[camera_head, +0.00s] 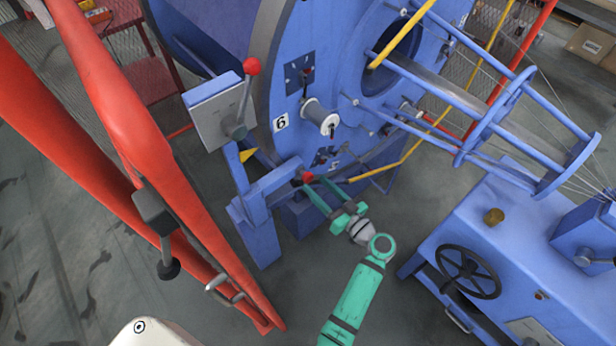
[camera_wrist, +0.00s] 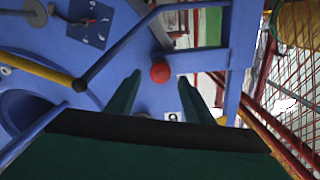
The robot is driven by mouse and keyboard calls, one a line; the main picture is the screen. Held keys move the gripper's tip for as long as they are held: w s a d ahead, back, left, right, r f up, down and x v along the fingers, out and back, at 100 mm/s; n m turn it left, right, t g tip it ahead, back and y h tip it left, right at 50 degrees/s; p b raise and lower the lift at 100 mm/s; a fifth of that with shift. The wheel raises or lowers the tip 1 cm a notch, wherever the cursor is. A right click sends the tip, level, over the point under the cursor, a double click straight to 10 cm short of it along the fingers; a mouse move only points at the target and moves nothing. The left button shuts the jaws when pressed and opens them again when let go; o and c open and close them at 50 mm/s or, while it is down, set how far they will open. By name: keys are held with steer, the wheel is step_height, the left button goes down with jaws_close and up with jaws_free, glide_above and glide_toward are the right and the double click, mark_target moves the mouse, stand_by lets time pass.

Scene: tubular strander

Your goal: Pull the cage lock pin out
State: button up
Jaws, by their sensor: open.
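A round red knob (camera_head: 308,177), which looks like the cage lock pin's handle, sits at the end of the blue bracket low beside the big blue disc. In the wrist view the red knob (camera_wrist: 160,72) shows between and just beyond the fingertips. The pin's shaft is hidden. My green gripper (camera_head: 318,187) is open, its two fingers pointing at the knob from the lower right. In the wrist view my gripper (camera_wrist: 159,84) has clear space between its fingers. I cannot tell whether the tips reach around the knob.
A blue bracket post (camera_head: 254,225) stands left of the fingers. A lever with a red ball (camera_head: 251,66) rises from a grey box (camera_head: 220,112). A yellow bar (camera_head: 395,170) runs close to the right. A red frame (camera_head: 150,160) is at left, a blue handwheel cabinet (camera_head: 515,255) at right.

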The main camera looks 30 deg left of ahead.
mark_target(310, 180)
steer(key=shift+x, duration=2.75)
steer(key=shift+c, duration=0.3)
